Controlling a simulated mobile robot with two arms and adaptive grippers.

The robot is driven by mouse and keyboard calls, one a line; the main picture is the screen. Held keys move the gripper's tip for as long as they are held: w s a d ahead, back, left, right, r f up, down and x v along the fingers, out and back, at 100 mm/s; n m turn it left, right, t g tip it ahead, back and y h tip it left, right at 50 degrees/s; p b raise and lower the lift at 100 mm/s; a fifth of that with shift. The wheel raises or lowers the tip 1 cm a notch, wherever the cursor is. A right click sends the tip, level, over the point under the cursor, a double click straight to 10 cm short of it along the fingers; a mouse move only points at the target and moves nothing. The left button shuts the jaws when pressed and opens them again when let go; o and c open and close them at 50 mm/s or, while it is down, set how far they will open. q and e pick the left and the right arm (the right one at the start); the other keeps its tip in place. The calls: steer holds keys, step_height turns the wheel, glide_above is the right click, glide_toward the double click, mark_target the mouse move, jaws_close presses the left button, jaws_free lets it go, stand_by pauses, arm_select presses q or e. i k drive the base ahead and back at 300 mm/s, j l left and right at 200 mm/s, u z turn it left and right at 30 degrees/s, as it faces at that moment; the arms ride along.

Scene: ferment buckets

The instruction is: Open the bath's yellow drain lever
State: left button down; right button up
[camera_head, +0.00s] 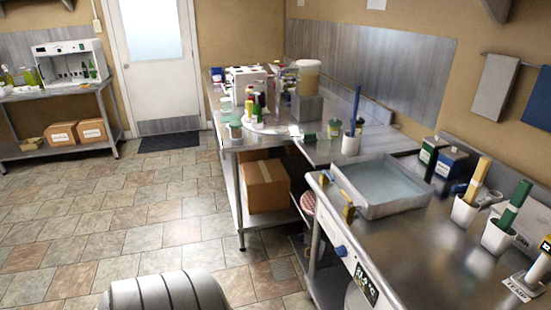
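The bath (362,207) is a shallow rectangular metal basin with clear liquid in it, on the steel bench at the right. Neither of my grippers is in view.
A blue knob (340,250) and a small display (366,284) are on the bench front. White cups (465,211) with tall handles stand right of the bath. A cardboard box (265,186) sits on the shelf under the farther bench. The tiled floor (150,230) at the left is clear.

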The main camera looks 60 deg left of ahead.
mark_target(350, 203)
steer(key=u, duration=1.4)
